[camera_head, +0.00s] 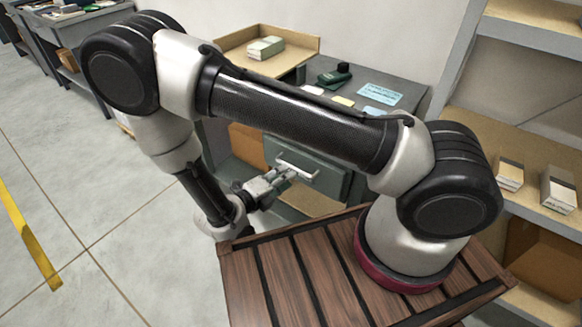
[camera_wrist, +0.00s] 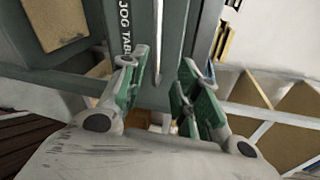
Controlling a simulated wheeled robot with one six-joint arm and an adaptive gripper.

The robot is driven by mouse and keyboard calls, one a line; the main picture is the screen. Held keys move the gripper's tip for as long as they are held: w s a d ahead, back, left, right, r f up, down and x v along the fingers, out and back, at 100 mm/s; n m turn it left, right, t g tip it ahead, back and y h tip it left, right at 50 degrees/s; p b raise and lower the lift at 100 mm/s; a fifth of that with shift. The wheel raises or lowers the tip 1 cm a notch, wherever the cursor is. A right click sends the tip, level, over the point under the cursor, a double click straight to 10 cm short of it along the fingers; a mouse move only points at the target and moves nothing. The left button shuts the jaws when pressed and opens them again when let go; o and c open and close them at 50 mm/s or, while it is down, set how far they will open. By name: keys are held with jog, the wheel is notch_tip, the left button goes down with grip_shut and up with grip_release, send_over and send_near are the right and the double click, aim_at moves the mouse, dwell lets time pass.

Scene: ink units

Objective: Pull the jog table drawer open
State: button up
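The jog table drawer (camera_head: 333,181) is a dark grey-green front on the grey-green bench behind my arm. It bears a pale bar handle (camera_head: 297,166). In the wrist view the drawer front (camera_wrist: 141,25) carries the lettering "JOG TAB", and the handle (camera_wrist: 158,35) runs upright in the picture. My gripper (camera_head: 277,180) is at the handle. In the wrist view my gripper (camera_wrist: 164,75) has its green-padded fingers apart, one on each side of the handle's line, with gaps showing. I cannot tell how far the handle reaches between the fingers. My arm hides part of the bench.
The bench top (camera_head: 400,77) holds a dark green device (camera_head: 335,75), coloured cards and a tan tray (camera_head: 305,42) with a box. A shelf unit (camera_head: 535,130) with small boxes stands at right. Open floor (camera_head: 80,170) lies at left.

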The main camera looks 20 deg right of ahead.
aim_at(291, 166)
jog(key=w+d+n, duration=0.1)
jog(key=w, duration=0.1)
jog(key=w+d+f+n, duration=0.1)
jog(key=w+d, duration=0.1)
jog(key=w+d+f+n+t, duration=0.1)
jog(key=shift+w+d+n+y, duration=0.25)
jog(key=shift+w+n+y, duration=0.05)
jog(key=shift+w+y, duration=0.1)
grip_shut()
